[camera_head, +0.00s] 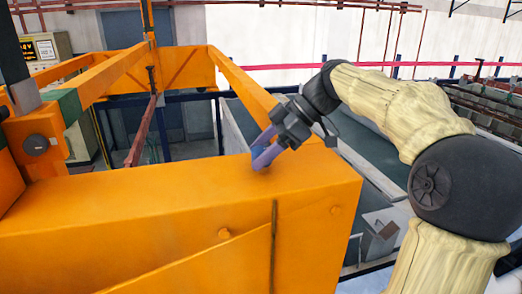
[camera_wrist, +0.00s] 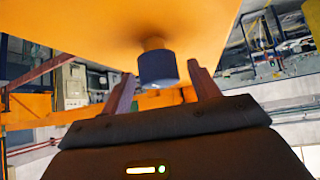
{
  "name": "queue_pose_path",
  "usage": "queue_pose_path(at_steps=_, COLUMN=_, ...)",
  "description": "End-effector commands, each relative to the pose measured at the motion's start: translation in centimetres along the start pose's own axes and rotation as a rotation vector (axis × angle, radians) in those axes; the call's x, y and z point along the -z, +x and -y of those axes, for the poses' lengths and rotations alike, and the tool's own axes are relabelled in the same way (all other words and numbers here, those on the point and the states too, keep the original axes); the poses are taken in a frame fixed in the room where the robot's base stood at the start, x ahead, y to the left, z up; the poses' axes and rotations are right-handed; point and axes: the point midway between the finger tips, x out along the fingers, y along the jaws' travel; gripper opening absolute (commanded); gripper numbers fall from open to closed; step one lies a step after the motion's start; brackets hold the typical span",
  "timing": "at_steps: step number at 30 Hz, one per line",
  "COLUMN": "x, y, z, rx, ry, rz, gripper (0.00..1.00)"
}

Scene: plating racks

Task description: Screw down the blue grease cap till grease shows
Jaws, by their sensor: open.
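The blue grease cap (camera_wrist: 157,67) shows in the wrist view as a short dark-blue cylinder on an orange surface. It lies between and a little beyond the two fingertips of my gripper (camera_wrist: 162,82), with a gap on each side. My gripper is open, and its purple fingers also show in the head view (camera_head: 262,152), close to the top edge of the orange beam (camera_head: 180,205). In the head view I cannot make out the cap clearly. No grease can be made out.
Orange frame beams (camera_head: 110,72) rise at the left and back. A grey cabinet (camera_head: 48,52) stands at the far left. Dark tanks (camera_head: 355,140) lie beyond the beam. A red rail (camera_head: 290,66) runs along the back wall.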

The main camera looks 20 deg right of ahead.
Motion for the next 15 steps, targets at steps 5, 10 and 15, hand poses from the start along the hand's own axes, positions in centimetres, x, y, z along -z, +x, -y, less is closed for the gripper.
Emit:
queue_pose_path(at_steps=5, x=0.03, y=-0.04, z=0.00, rx=0.000, ry=0.000, rz=0.000, gripper=0.53)
queue_pose_path(at_steps=10, x=0.03, y=-0.05, z=-0.01, rx=0.000, ry=-0.001, rz=0.000, gripper=0.20)
queue_pose_path(at_steps=15, x=0.01, y=-0.04, z=-0.01, rx=-0.002, ry=0.000, rz=0.000, gripper=0.16)
